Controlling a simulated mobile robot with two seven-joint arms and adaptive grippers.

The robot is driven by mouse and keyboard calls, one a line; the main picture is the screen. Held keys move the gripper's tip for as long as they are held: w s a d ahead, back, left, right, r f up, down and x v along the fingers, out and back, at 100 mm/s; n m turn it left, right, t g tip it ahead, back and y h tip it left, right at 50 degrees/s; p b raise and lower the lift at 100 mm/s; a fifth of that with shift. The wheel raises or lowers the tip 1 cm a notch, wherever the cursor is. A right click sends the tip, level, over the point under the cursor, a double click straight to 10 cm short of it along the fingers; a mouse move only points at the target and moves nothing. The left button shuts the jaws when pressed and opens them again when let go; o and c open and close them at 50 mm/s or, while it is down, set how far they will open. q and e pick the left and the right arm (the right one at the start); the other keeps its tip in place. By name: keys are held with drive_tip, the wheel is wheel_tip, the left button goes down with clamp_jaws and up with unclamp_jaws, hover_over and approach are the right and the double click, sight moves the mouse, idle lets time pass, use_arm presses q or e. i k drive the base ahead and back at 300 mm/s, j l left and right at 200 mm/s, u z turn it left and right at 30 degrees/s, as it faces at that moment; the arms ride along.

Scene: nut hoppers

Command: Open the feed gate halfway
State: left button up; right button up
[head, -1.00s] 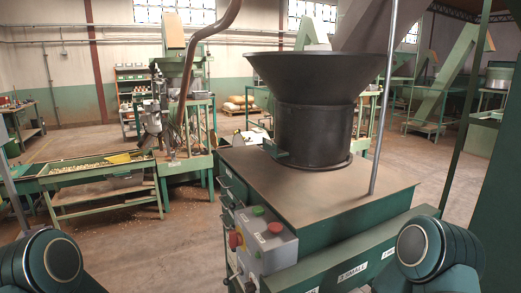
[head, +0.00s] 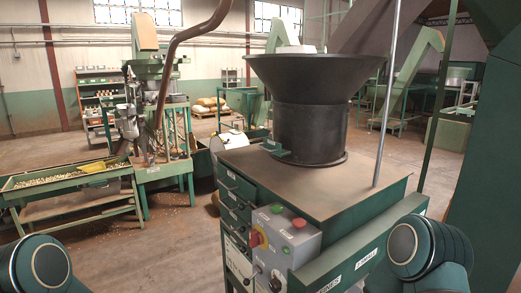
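A black hopper (head: 311,115) with a wide flared rim stands on a green machine with a brown top (head: 240,165). A small green fitting (head: 284,151) sits at the hopper's lower left side; I cannot tell whether it is the feed gate or how far it is open. A grey control box (head: 286,241) with a red and a green button and a red-and-yellow switch is on the machine's front corner. Only rounded joints of my arms show at the bottom left and right; both grippers are out of view.
Green drawers (head: 234,205) with handles line the machine's left side. A green sorting table (head: 75,185) with nuts and a yellow scoop stands at left. A thin metal post (head: 386,100) rises at the machine's right. Open floor lies between table and machine.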

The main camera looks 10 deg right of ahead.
sight(275, 148)
drive_tip(key=i+j+z, duration=0.1)
drive_tip(key=j, duration=0.2)
drive_tip(key=i+j+z, duration=0.15)
drive_tip(key=j, duration=0.15)
drive_tip(key=i+j+z, duration=0.1)
drive_tip(key=j, duration=0.2)
drive_tip(key=i+j+z, duration=0.1)
drive_tip(key=j, duration=0.25)
drive_tip(key=i+j+z, duration=0.1)
drive_tip(key=i+j, duration=0.2)
drive_tip(key=i+j+z, duration=0.1)
drive_tip(key=j, duration=0.3)
drive_tip(key=i+j+z, duration=0.1)
drive_tip(key=i+j, duration=0.2)
drive_tip(key=i+j+z, duration=0.1)
drive_tip(key=j, duration=0.35)
drive_tip(key=i, duration=0.05)
